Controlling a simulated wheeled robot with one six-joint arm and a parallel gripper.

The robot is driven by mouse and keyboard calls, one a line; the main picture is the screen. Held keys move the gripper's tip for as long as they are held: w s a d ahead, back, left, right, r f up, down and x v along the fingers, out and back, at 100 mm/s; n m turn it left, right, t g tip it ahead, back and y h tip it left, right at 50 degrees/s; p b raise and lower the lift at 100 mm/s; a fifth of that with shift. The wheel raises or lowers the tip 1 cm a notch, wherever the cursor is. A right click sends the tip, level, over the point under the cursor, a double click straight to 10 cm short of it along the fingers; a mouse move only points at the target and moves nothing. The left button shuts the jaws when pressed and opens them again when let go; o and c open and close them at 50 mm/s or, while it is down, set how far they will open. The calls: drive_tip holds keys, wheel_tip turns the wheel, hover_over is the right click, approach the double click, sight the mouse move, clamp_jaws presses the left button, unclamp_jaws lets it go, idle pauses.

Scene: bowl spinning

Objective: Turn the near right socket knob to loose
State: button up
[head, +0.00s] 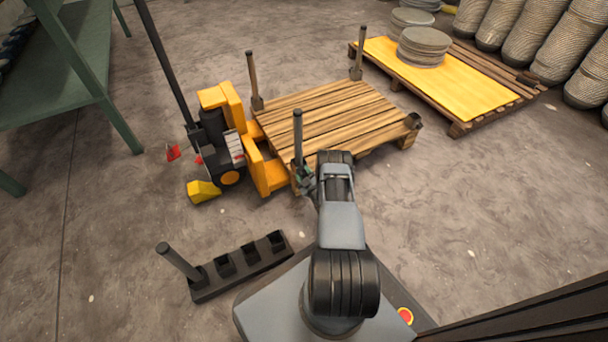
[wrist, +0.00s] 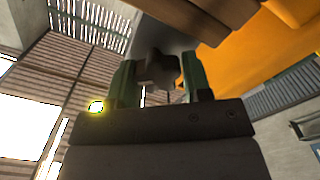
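A dark grey, lobed socket knob (wrist: 158,70) sits between the two green fingers of my gripper (wrist: 160,84) in the wrist view. The fingers flank it closely and appear to touch its lobes on both sides. In the head view my gripper (head: 307,180) is low at the pallet's nearest corner, beside an upright dark post (head: 298,138). The socket and its knob there are mostly hidden by my gripper and arm. The wooden pallet (head: 335,115) has posts at three corners; the socket (head: 413,121) at its right corner holds no post.
A yellow-and-black pallet truck (head: 228,135) stands against the pallet's left side. A dark rack (head: 242,266) with one leaning post lies on the floor. A second pallet (head: 440,85) carries stacked discs (head: 424,46). A green bench (head: 60,85) is at left. Floor right of the pallet is clear.

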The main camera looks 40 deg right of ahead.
drive_tip(key=o, duration=0.4)
